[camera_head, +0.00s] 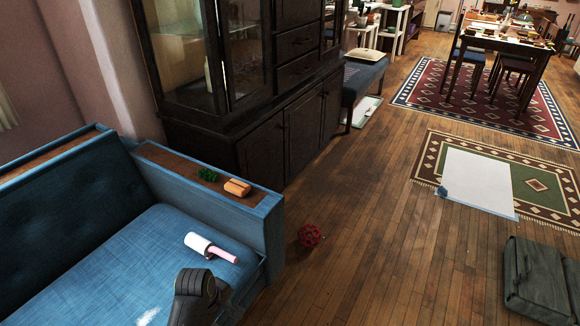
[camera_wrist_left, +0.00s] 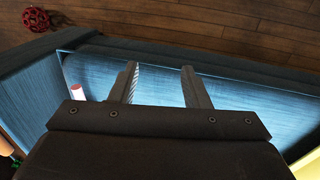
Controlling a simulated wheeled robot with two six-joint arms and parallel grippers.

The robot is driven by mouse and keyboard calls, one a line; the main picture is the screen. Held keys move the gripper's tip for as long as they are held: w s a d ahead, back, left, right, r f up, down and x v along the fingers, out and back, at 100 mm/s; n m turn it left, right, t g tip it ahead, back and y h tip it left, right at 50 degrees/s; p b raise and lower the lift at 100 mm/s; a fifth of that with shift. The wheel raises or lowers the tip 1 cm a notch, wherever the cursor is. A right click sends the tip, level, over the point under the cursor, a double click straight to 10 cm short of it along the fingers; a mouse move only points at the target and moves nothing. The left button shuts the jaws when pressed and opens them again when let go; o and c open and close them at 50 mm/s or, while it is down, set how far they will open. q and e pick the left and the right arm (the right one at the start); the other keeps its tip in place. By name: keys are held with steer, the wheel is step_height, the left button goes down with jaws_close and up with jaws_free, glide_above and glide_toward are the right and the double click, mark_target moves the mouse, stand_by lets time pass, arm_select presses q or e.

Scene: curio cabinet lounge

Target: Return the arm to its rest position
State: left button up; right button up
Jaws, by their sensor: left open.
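My left gripper (camera_wrist_left: 160,82) shows in the left wrist view with its two dark fingers apart and nothing between them. It is over the blue seat of the sofa (camera_wrist_left: 235,98). In the head view a dark part of my arm (camera_head: 193,292) rises from the bottom edge in front of the sofa seat (camera_head: 115,265); the fingertips cannot be made out there. A white lint roller with a pink handle (camera_head: 211,248) lies on the seat, apart from the arm. Part of it shows left of the fingers in the wrist view (camera_wrist_left: 76,93). My right gripper is not in view.
An orange object (camera_head: 237,187) and a green one (camera_head: 207,174) sit on the sofa's wooden armrest (camera_head: 167,163). A dark cabinet (camera_head: 260,140) stands behind. A red openwork ball (camera_head: 310,235) lies on the floor. A grey-green case (camera_head: 540,280) is at right. The floor between is clear.

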arm_select(q)
steer(key=s+a+f+m+y+p, duration=0.1)
steer(key=s+a+f+m+p, duration=0.2)
steer(key=s+f, duration=0.5)
steer(key=s+a+f+m+p, duration=0.3)
steer(key=s+f, duration=0.4)
steer(key=s+a+f+m+p, duration=0.2)
steer(key=s+a, duration=0.1)
steer(key=s, duration=0.9)
steer(key=s+a+f+m+y+p, duration=0.1)
steer(key=s+a+f+m+p, duration=0.1)
steer(key=s, duration=1)
steer(key=shift+s+a+f+m+g, duration=0.3)
steer(key=shift+s+a+f+m, duration=0.1)
steer(key=shift+a+f+m, duration=0.4)
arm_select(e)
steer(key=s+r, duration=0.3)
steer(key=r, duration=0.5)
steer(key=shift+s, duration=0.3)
arm_select(q)
steer(key=shift+o, duration=0.3)
steer(key=shift+d, duration=0.1)
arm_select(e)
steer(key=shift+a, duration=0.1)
